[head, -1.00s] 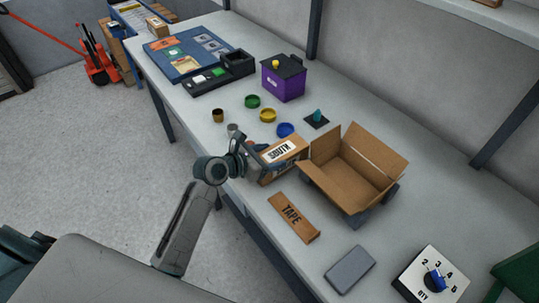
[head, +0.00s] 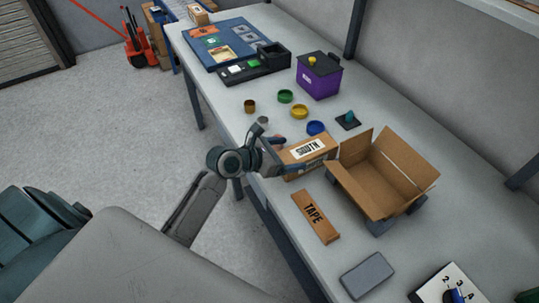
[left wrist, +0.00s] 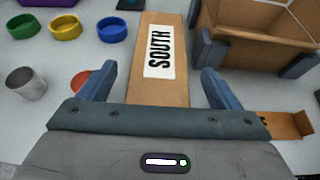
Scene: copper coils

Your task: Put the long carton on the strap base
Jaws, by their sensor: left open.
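A long brown carton with a white SOUTH label (head: 309,149) lies on the bench, just left of an open box. It also shows in the left wrist view (left wrist: 160,85), running away from the gripper. My left gripper (left wrist: 158,72) is open, its two blue-grey fingers on either side of the carton's near end; I cannot tell whether they touch it. In the head view the left gripper (head: 277,160) hides part of that end. Dark corner blocks (head: 381,226) show under the open carton box (head: 380,180). I cannot tell for sure which thing is the strap base. My right gripper is not in view.
A flat TAPE carton (head: 315,216) and a grey block (head: 368,275) lie nearer the front. Green (head: 286,96), yellow (head: 299,111) and blue (head: 316,128) rings, a metal cup (head: 263,121) and a purple box (head: 319,76) stand farther back.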

